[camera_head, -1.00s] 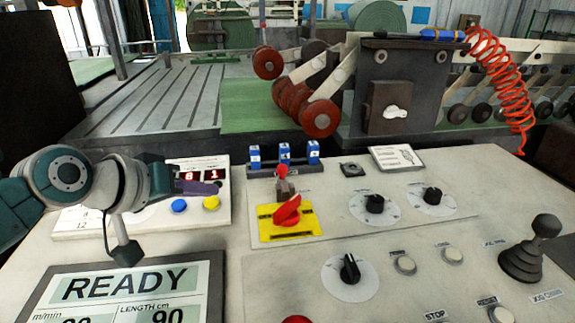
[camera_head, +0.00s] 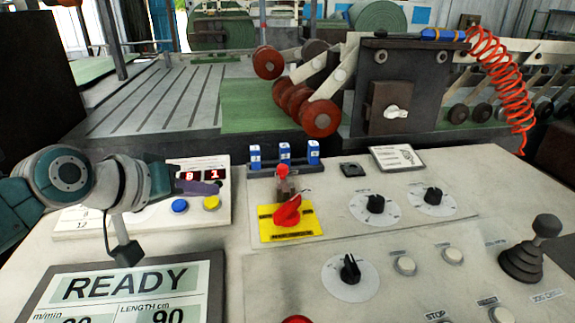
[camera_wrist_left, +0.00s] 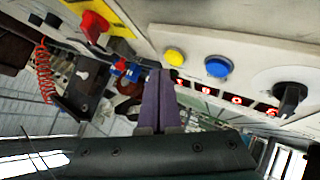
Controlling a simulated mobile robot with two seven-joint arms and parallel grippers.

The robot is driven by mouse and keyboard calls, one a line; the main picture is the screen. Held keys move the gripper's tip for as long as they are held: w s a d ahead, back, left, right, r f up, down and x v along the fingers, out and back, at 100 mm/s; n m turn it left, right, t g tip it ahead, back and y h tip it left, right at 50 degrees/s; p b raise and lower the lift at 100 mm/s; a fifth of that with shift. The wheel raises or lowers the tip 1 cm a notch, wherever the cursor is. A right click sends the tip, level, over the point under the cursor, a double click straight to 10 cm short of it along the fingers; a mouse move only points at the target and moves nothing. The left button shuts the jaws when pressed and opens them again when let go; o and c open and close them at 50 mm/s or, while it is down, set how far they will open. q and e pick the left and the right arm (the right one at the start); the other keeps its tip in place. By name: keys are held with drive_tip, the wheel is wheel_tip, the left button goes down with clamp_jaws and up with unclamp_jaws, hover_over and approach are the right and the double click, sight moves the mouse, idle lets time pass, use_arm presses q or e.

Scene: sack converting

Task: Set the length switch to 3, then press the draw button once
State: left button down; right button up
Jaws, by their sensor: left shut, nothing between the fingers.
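My left gripper (camera_head: 215,188) has its purple fingers shut and empty, above the white control box (camera_head: 140,228) at the left. In the left wrist view the closed fingers (camera_wrist_left: 160,78) point toward the box's red digit displays (camera_wrist_left: 205,90). A blue button (camera_head: 179,206) and a yellow button (camera_head: 211,203) sit on the box, below the fingers in the head view. A black rotary knob (camera_wrist_left: 290,97) on a pale dial shows in the left wrist view; my gripper hides it in the head view. Which button is draw, and the knob's setting, I cannot read.
A screen (camera_head: 130,290) reads READY and LENGTH cm 90. A red switch on a yellow plate (camera_head: 306,228), several black dial knobs (camera_head: 375,203), white buttons (camera_head: 405,265) and a joystick (camera_head: 530,250) stand on the desk to the right. Rollers (camera_head: 322,118) lie behind.

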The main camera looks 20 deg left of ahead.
use_arm(q)
drive_tip(key=shift+w+f+b, duration=0.1)
drive_tip(key=shift+f+b, duration=0.3)
drive_tip(key=shift+f, duration=0.05)
